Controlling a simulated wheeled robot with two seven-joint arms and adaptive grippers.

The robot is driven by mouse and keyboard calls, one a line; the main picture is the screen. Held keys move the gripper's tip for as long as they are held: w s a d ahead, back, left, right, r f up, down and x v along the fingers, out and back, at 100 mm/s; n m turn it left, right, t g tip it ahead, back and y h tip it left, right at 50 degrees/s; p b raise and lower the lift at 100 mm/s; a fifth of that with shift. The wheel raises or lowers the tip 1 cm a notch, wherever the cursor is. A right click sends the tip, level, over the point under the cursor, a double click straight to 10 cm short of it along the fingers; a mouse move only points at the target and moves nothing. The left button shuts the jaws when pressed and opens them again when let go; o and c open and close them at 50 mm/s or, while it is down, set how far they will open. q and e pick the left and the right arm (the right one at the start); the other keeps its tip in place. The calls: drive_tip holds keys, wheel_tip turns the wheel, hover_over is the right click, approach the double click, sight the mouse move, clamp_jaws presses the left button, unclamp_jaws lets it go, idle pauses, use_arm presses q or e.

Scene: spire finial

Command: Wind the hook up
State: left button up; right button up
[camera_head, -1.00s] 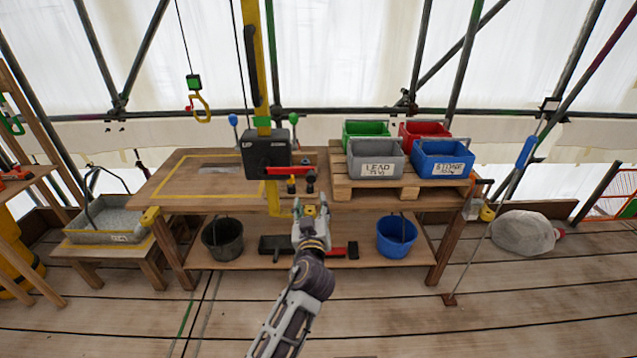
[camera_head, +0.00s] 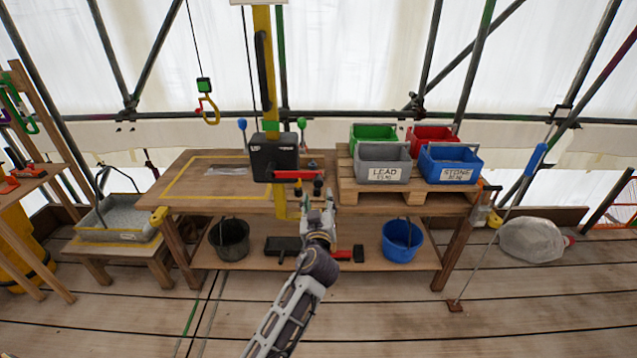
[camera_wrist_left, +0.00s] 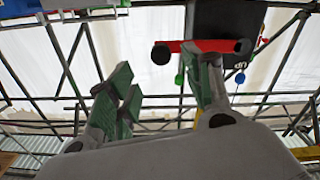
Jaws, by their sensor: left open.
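The yellow hook (camera_head: 209,112) hangs under a green block (camera_head: 204,85) on a dark cable, above the table's left part. The black winch box (camera_head: 262,160) sits on the yellow post and carries a label that seems to read UP. Its red crank arm (camera_head: 294,175) points right and has a dark knob. My left gripper (camera_head: 320,204) is open and empty, just below and right of the crank. My right gripper is out of view.
Right of the winch, a pallet (camera_head: 350,190) bears grey, blue, green and red bins. A dark bucket (camera_head: 229,242) and a blue bucket (camera_head: 401,242) stand on the lower shelf. Levers with blue and green knobs flank the winch. The floor in front is clear.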

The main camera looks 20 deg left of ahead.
sight(319, 185)
use_arm(q)
drive_tip(key=shift+p+x, duration=0.7)
drive_tip(key=shift+x, duration=2.05)
drive_tip(key=shift+p+x, duration=0.35)
drive_tip(key=shift+x, duration=1.1)
drive_tip(key=shift+w+a, duration=0.2)
drive_tip(key=shift+w, duration=0.3)
drive_tip(key=c, duration=1)
clamp_jaws()
